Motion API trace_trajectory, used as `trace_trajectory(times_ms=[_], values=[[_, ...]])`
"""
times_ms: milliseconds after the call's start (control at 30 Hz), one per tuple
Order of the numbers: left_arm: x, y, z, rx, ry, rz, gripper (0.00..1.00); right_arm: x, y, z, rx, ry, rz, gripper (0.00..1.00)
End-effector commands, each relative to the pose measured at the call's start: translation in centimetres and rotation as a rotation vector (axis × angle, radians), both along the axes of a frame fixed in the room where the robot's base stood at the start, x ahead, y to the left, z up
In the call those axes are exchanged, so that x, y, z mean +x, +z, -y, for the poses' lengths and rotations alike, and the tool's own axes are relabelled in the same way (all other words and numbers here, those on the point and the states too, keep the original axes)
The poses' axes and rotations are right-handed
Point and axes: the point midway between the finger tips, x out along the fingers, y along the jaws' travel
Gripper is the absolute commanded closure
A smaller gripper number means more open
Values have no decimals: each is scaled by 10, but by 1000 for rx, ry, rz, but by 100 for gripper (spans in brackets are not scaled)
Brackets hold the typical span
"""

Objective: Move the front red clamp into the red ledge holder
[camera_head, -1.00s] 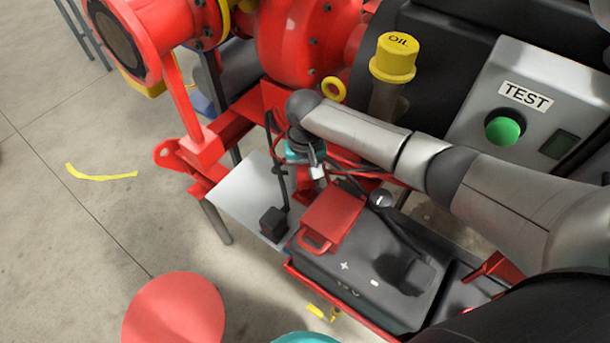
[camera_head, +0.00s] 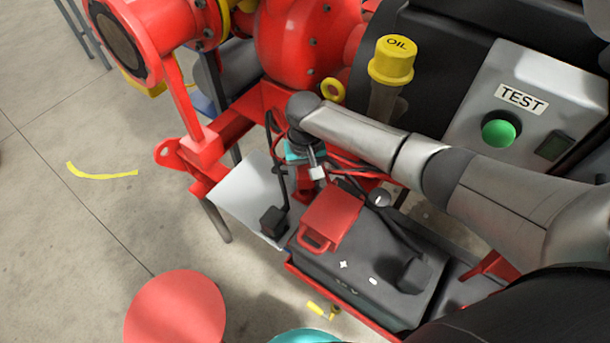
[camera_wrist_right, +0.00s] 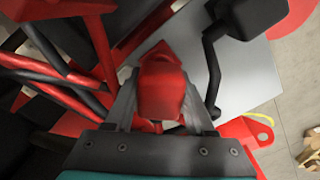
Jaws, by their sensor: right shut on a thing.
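My right gripper (camera_head: 314,172) is in the middle of the head view, beside the silver ledge plate (camera_head: 240,198) and above the battery's far end. In the right wrist view its two fingers are closed on a red clamp (camera_wrist_right: 162,88). In the head view the clamp is mostly hidden by the gripper. I cannot clearly pick out the red ledge holder; red metal shows around and under the fingers in the wrist view. My left gripper is not in view.
The dark battery (camera_head: 350,272) bears a red cover (camera_head: 332,214). A black block with a cable (camera_head: 272,221) stands on the ledge plate; the wrist view also shows it (camera_wrist_right: 248,15). Red cables run beside the gripper. The TEST panel (camera_head: 540,90) and yellow-capped oil filler (camera_head: 391,62) are behind my arm.

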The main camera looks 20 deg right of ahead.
Motion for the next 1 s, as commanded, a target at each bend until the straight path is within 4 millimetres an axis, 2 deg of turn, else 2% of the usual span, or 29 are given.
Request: trace_trajectory(times_ms=[167, 1000], values=[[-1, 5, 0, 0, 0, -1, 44, 0, 1, -1, 1, 0, -1, 100], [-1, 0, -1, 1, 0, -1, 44, 0, -9, -1, 1, 0, 1, 100]])
